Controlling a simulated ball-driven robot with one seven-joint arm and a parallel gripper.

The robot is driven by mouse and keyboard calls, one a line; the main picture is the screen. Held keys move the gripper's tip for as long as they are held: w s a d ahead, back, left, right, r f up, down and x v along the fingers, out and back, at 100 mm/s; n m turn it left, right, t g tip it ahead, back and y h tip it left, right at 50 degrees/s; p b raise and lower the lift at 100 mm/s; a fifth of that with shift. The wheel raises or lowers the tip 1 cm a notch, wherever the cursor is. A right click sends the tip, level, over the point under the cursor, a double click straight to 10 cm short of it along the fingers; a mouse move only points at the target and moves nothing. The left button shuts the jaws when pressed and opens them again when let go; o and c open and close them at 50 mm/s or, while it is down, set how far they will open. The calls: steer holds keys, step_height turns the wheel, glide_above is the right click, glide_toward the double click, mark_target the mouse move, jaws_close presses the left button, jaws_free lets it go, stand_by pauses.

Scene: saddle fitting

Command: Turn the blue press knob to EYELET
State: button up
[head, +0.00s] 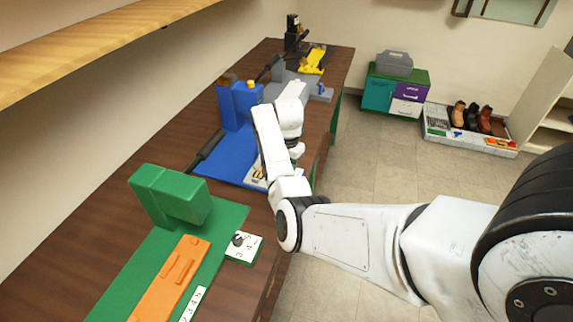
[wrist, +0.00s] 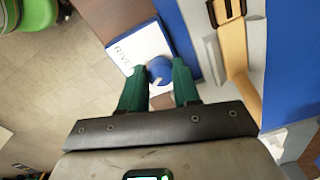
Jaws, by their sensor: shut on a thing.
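The blue press knob (wrist: 158,68) sits on a white label plate (wrist: 138,48) in the wrist view. Letters reading "RIVE" show on the plate; the rest of the lettering is hidden. A pale pointer mark shows on the knob, but I cannot tell which word it points at. My gripper (wrist: 160,75) has its green fingers shut on the knob, one on each side. In the head view the blue press (head: 238,106) stands on its blue base (head: 222,163), and my arm covers the knob and gripper.
A green press (head: 168,195) with an orange piece (head: 172,278) and a numbered dial (head: 243,246) stands nearer on the bench. A yellow piece (head: 312,61) lies at the far end. Coloured drawers (head: 394,90) and a tray with boots (head: 470,134) stand on the floor. A wooden shelf (head: 75,35) overhangs at left.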

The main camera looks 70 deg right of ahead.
steer(key=shift+n, duration=0.7)
steer(key=o, duration=1.1)
steer(key=shift+c, duration=0.2)
step_height(320, 180, up, 11)
steer(key=b, duration=0.1)
steer(key=shift+s, duration=0.15)
steer(key=shift+s+f, duration=0.1)
steer(key=shift+f, duration=0.05)
